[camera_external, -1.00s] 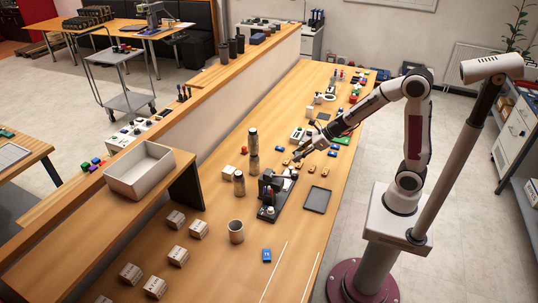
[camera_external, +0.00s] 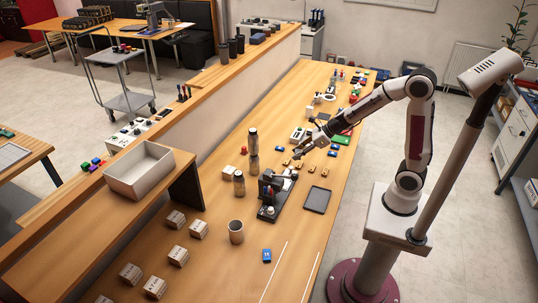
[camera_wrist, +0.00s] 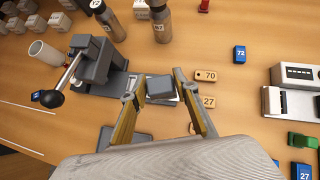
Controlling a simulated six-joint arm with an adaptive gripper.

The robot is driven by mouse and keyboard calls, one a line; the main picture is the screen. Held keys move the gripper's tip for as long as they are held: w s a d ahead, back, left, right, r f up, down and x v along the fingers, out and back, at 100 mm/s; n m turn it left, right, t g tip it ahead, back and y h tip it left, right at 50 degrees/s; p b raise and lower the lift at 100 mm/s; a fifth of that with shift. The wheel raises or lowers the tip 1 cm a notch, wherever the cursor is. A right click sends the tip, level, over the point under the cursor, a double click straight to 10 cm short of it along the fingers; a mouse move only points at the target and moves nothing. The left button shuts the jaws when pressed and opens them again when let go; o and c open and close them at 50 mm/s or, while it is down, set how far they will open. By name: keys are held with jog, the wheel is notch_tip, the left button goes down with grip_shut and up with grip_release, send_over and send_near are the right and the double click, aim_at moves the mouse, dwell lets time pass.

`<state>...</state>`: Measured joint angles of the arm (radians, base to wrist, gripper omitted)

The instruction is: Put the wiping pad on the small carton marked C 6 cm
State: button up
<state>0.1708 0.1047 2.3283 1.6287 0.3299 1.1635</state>
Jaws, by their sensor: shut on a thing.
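My gripper (camera_external: 302,151) is above the long wooden bench, just behind the black lever press. In the wrist view its two yellowish fingers (camera_wrist: 159,86) are shut on a small dark grey block, which I take as the wiping pad (camera_wrist: 160,88). A pale edge shows under the pad. Several small brown cartons stand apart on the near left of the bench, among them one carton (camera_external: 176,219), another (camera_external: 198,229) and another (camera_external: 178,256). Their markings are too small to read, so I cannot tell which is C. Some cartons also show at the upper left of the wrist view (camera_wrist: 58,20).
The lever press (camera_external: 270,197) and a cup (camera_external: 236,232) stand between my gripper and the cartons. Steel bottles (camera_external: 253,143) stand left of the press. A dark tray (camera_external: 317,200) lies to its right. Numbered tags (camera_wrist: 207,76) lie beside the gripper. A raised ledge borders the left.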

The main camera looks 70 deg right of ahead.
jog(key=shift+r, duration=1.8)
jog(key=w+a+r+n+g+y, duration=0.1)
jog(key=w+a+n+y, duration=0.3)
jog(key=a, duration=1.1)
jog(key=w+a+r+n+g, duration=0.15)
jog(key=w+a, duration=0.45)
jog(key=a, duration=0.9)
jog(key=s+a+f+n+g+y, duration=0.15)
jog(key=s+a, duration=0.25)
jog(key=a, duration=1.1)
jog(key=s+a+f+n+g, duration=0.1)
jog(key=s+a+n, duration=0.25)
jog(key=a, duration=1.15)
notch_tip(320, 180, down, 6)
jog(key=shift+s+d+f, duration=0.25)
jog(key=shift+s+d, duration=0.1)
jog(key=shift+f, duration=3.15)
